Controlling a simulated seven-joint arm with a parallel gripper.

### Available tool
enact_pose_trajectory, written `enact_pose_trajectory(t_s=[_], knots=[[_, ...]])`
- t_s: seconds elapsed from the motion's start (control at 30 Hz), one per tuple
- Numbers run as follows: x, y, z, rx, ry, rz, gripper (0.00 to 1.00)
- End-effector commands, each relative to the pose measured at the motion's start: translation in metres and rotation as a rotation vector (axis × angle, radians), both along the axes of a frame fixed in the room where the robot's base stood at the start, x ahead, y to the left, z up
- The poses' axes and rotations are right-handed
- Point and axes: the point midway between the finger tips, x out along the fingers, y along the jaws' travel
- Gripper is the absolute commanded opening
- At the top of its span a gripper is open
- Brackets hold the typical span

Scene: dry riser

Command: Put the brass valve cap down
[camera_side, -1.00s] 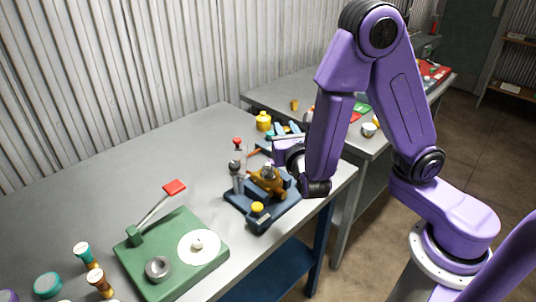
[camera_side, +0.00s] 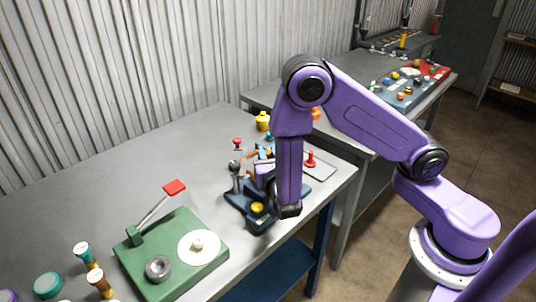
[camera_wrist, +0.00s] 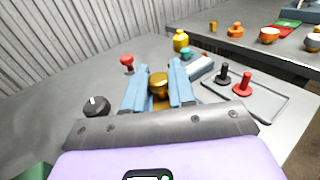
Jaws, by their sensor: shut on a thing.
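My gripper (camera_wrist: 156,82) shows in the wrist view with its two blue-grey fingers shut on the brass valve cap (camera_wrist: 158,80). The cap has a rounded golden top, and a brass part shows below it between the fingers. Whether its underside touches anything is hidden. In the side view my gripper (camera_side: 264,152) is low at the far side of the blue valve fixture (camera_side: 243,207), partly behind my purple forearm. A yellow-brass round part (camera_side: 257,208) shows at the fixture's front. The rest of the fixture's middle is covered by my arm.
A grey tray (camera_side: 322,169) with a red plunger (camera_side: 310,159) lies right of my gripper; a black plunger (camera_wrist: 223,73) also stands there. A red knob (camera_wrist: 127,62) and a yellow bottle (camera_wrist: 181,40) stand beyond. A green lever board (camera_side: 150,250) is at left. Bare tabletop lies between.

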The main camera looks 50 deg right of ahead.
Motion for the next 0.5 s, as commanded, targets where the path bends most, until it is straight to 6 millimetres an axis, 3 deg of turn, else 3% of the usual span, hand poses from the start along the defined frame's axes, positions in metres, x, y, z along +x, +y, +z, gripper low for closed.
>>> enact_pose_trajectory(t_s=[0.5], knots=[[-0.0002,0.0005,-0.0065,-0.001,0.0,0.001,0.0]])
